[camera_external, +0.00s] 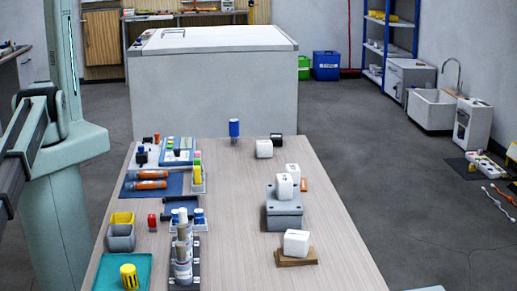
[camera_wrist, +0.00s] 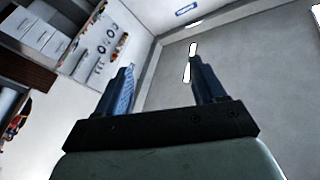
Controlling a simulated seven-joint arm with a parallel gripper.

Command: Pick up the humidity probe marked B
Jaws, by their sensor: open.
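Several small white block-shaped units, which look like the humidity probes, are on the table in the external view. One white unit (camera_external: 264,149) is at the back beside a black item. Another white unit (camera_external: 293,171) and a white unit with a dark mark (camera_external: 284,188) are at the grey box (camera_external: 284,218). A white unit (camera_external: 297,241) rests on a brown board (camera_external: 296,258) in front. The letters are too small to read, so I cannot tell which is B. My gripper (camera_wrist: 163,63) is open and empty in the wrist view, away from the tabletop items.
The wooden table (camera_external: 235,235) is clear along its middle. Its left side holds orange tools (camera_external: 150,184), grey cylinders (camera_external: 182,245), bins (camera_external: 121,237) and a teal tray (camera_external: 108,272) with a yellow cylinder. A blue-topped item (camera_external: 234,128) stands at the back.

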